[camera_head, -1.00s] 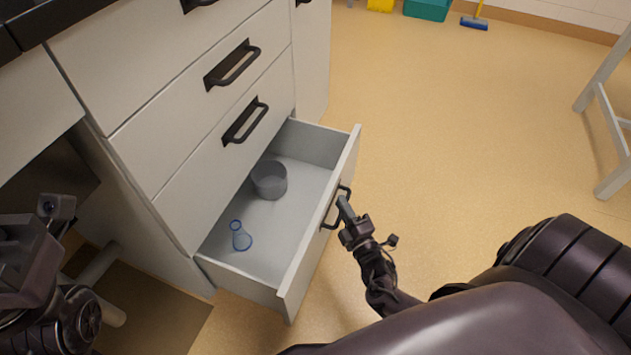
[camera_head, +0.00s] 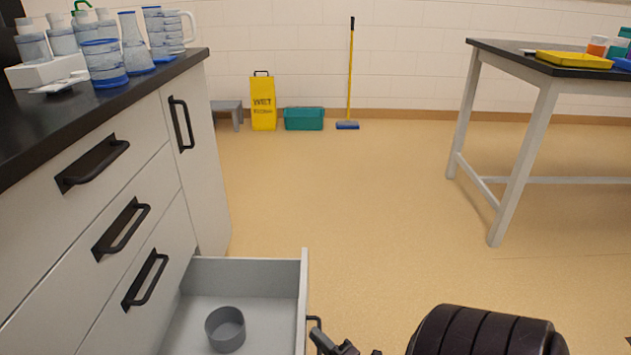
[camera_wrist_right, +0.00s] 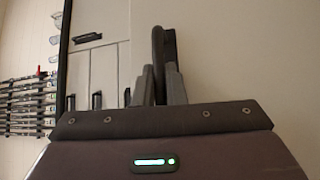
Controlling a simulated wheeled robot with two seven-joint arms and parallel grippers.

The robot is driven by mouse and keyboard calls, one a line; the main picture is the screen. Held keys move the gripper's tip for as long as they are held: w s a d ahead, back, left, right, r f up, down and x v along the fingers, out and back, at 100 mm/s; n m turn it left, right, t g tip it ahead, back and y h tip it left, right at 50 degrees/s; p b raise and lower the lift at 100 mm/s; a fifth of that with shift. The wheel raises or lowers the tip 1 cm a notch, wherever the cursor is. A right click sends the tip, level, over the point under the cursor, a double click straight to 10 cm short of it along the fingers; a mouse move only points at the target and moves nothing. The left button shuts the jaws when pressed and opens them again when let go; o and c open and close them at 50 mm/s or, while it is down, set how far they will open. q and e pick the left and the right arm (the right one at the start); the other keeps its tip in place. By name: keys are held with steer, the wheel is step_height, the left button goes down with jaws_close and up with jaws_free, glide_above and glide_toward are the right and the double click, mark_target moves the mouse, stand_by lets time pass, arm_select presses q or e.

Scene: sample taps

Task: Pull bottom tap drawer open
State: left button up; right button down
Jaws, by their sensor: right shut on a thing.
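The bottom drawer (camera_head: 303,285) of the white cabinet stands pulled out, with its near part cut off by the lower frame edge. A grey round dish (camera_head: 225,329) sits inside it. The drawer's black handle (camera_head: 314,321) shows only in part on the outer side of the front panel. My right gripper (camera_head: 322,340) is at this handle, partly cut off in the head view. In the right wrist view its two fingers (camera_wrist_right: 158,88) are shut around the dark handle bar (camera_wrist_right: 158,48). My left gripper is out of view.
The closed drawers above have black handles (camera_head: 120,229). Glassware stands on the black counter (camera_head: 100,104). A table (camera_head: 520,110) is at the right. A yellow wet-floor sign (camera_head: 263,103), teal bin (camera_head: 304,119) and broom (camera_head: 349,90) stand by the back wall. The floor between is clear.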

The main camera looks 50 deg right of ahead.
steer(key=shift+d, duration=0.1)
steer(key=c, duration=1.5)
jaws_free()
steer(key=s, duration=0.5)
steer(key=s+a+f+p, duration=0.1)
steer(key=s, duration=0.1)
steer(key=shift+s, duration=0.35)
